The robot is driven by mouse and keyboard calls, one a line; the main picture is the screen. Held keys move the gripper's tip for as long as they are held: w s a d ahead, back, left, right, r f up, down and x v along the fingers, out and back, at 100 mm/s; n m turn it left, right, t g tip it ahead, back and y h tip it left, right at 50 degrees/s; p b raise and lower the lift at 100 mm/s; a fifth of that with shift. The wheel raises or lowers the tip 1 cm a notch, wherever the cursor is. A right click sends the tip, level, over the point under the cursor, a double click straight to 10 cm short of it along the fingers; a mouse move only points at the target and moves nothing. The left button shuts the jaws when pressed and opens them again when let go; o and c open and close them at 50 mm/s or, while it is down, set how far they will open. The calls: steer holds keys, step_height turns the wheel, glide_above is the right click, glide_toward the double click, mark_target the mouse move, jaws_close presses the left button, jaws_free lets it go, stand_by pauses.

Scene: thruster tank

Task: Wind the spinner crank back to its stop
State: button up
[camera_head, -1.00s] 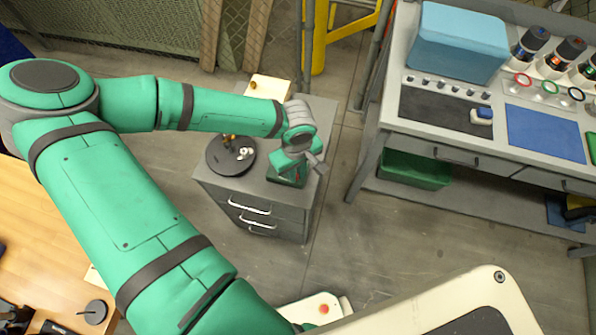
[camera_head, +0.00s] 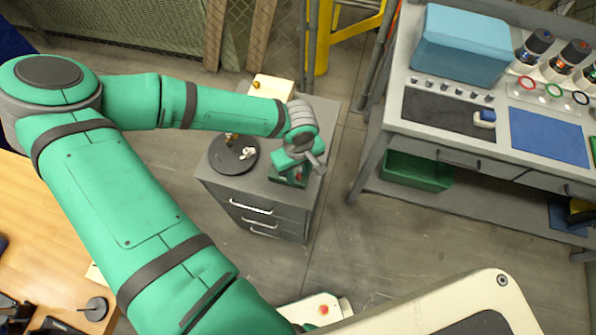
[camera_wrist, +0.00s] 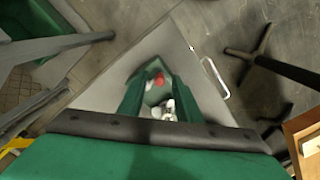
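The spinner (camera_head: 288,178) is a green device with a red part, on the grey drawer cabinet's top in the head view. My gripper (camera_head: 309,166) is right over it and hides much of it. In the wrist view, my gripper (camera_wrist: 157,90) shows two green fingers standing apart. Between and beyond them a red knob (camera_wrist: 158,78) and a pale metal part (camera_wrist: 164,110) show. I take the red knob for the crank's handle, but the crank arm and its stop cannot be made out. The fingers do not appear closed on anything.
A black round dish (camera_head: 232,155) with small brass and white pieces lies left of the spinner. A cream box (camera_head: 272,88) stands behind it on the cabinet (camera_head: 215,192). A grey workbench (camera_head: 400,135) is to the right, with clear floor between.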

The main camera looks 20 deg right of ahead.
mark_target(298, 175)
step_height(298, 175, up, 11)
stand_by(0.5)
steer(key=shift+f, duration=0.1)
stand_by(0.3)
